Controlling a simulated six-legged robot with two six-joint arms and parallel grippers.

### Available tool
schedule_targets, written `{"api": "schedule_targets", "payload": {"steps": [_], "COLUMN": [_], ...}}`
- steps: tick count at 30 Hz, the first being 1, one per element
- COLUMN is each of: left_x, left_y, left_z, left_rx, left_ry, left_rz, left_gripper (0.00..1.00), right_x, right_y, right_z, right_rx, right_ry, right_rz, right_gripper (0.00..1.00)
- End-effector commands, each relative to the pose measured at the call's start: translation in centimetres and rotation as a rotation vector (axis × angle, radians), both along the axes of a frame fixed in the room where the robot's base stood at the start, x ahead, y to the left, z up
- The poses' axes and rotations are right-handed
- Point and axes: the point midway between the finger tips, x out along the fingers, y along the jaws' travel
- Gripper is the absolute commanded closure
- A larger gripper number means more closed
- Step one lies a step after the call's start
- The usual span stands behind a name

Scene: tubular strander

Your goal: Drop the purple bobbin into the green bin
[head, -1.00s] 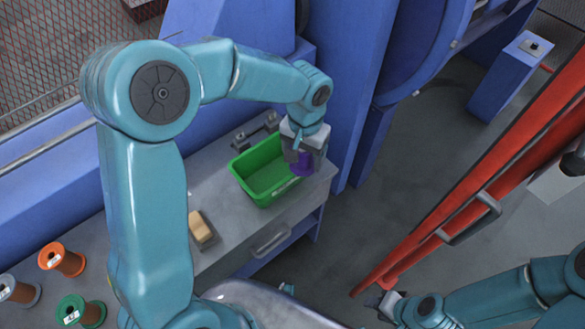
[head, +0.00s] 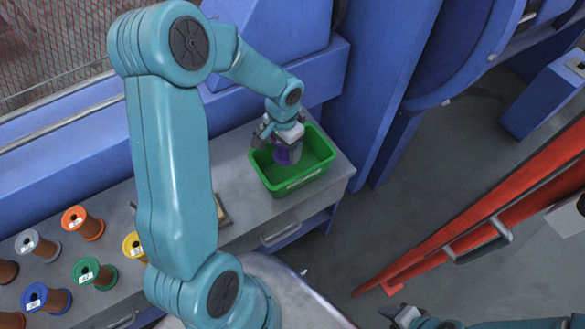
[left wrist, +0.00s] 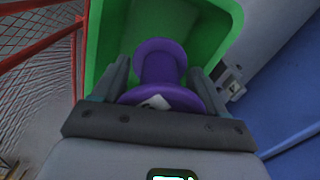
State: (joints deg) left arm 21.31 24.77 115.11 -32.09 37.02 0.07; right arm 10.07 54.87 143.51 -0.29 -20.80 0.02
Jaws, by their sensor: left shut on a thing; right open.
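The purple bobbin (head: 283,156) is in my left gripper (head: 287,150), over the left part of the green bin (head: 318,178) in the head view. In the left wrist view the purple bobbin (left wrist: 160,72) sits between the two fingers of my left gripper (left wrist: 160,85), with the green bin (left wrist: 208,20) behind it. The bin stands on the grey bench near its right end. How far the bobbin is below or above the rim is hard to tell. My right gripper (head: 396,314) is at the bottom edge, partly cut off, open and away from the bin.
Several bobbins, including an orange one (head: 83,223), a green one (head: 95,273) and a blue one (head: 46,298), stand on the bench's left part. A blue machine frame (head: 375,80) rises behind the bin. A red rail (head: 480,212) crosses the right side.

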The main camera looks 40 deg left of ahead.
Motion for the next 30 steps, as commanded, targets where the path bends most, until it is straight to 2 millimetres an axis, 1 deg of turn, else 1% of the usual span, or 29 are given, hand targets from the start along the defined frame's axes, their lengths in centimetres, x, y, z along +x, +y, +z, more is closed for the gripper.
{"api": "schedule_targets", "payload": {"steps": [1,4,7,14,15,16,17,30], "left_x": [0.0,0.2,0.3,0.5,0.5,0.4,0.4,0.4], "left_y": [0.0,-0.1,-0.1,-0.2,-0.2,-0.2,-0.2,-0.2], "left_z": [-1.3,-2.2,-2.5,-2.4,-2.4,-2.4,-2.4,-2.3], "left_rx": [0.000,0.000,0.000,0.000,0.000,0.000,0.000,0.000], "left_ry": [0.001,0.000,-0.001,-0.001,-0.001,-0.001,-0.001,0.000], "left_rz": [0.000,0.000,-0.001,-0.003,-0.003,-0.003,-0.003,-0.003], "left_gripper": [0.58,0.58,0.58,0.58,0.15,0.05,0.00,0.00], "right_x": [0.0,0.0,0.0,0.0,0.0,0.0,0.0,0.0], "right_y": [0.0,0.0,0.0,0.0,0.0,0.0,0.0,0.0], "right_z": [-1.0,-1.7,-1.9,-1.7,-1.7,-1.7,-1.7,-1.7], "right_rx": [0.000,0.000,0.000,0.000,0.000,0.000,0.000,0.000], "right_ry": [0.000,0.000,0.000,0.000,0.000,0.000,0.000,0.000], "right_rz": [0.000,0.000,0.000,0.000,0.000,0.000,0.000,0.000], "right_gripper": [0.57,0.57,0.57,0.57,0.57,0.57,0.57,0.57]}}
